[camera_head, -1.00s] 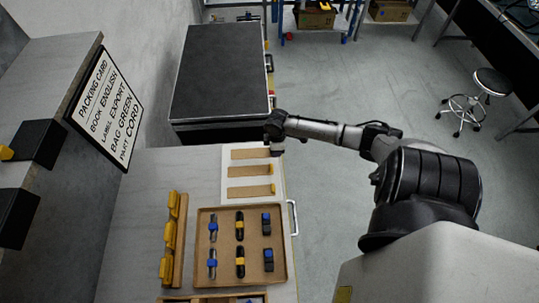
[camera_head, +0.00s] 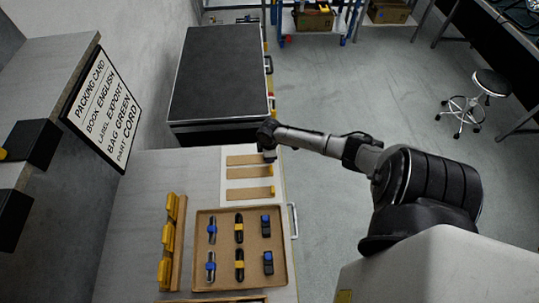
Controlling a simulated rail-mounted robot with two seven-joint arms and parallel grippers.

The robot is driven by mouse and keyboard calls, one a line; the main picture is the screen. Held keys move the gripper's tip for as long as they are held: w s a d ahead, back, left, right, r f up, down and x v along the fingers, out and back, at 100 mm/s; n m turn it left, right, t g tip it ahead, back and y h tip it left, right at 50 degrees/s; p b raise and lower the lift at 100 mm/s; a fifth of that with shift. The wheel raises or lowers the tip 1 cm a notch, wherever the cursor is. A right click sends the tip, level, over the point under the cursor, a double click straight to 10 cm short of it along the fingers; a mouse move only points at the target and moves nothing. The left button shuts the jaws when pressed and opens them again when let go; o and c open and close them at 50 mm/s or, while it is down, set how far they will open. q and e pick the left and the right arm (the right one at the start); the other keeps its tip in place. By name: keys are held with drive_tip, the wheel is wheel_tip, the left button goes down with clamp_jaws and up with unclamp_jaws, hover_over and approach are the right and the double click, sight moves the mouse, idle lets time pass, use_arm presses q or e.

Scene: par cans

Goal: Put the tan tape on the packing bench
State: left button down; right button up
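No roll of tan tape can be made out for certain. Several flat tan strips (camera_head: 248,194) lie on a white sheet at the far right of the bench top (camera_head: 140,205). At least two strips have a small yellow piece at the right end. My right gripper (camera_head: 269,157) points down over the right end of the farthest strip (camera_head: 240,160) and hides that end. Its fingers are too small and dark to tell whether they are open or hold anything. My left gripper is out of view.
A brown tray (camera_head: 225,275) holds several blue, yellow and black items. Left of it stands a wooden rack (camera_head: 179,245) with yellow pieces. A packing card sign (camera_head: 103,105) is at left. A black-topped bench (camera_head: 220,75) lies beyond. Open floor is to the right.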

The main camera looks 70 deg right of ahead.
drive_tip(key=shift+f, duration=0.15)
drive_tip(key=o, duration=0.8)
drive_tip(key=shift+o, duration=0.2)
drive_tip(key=shift+r, duration=0.3)
wheel_tip(320, 180, up, 11)
drive_tip(key=p, duration=0.2)
drive_tip(key=s+a+f+t, duration=0.15)
drive_tip(key=s+a, duration=0.25)
drive_tip(key=a, duration=0.6)
drive_tip(key=s+a+f+g, duration=0.1)
drive_tip(key=s+a+f, duration=0.15)
drive_tip(key=a, duration=0.75)
drive_tip(key=s+a+r+m+t, duration=0.3)
drive_tip(key=s+a+r, duration=0.4)
drive_tip(key=a+r, duration=0.2)
drive_tip(key=a, duration=0.2)
drive_tip(key=shift+s+a+r, duration=0.25)
drive_tip(key=shift+a+r, duration=0.05)
drive_tip(key=shift+a, duration=0.05)
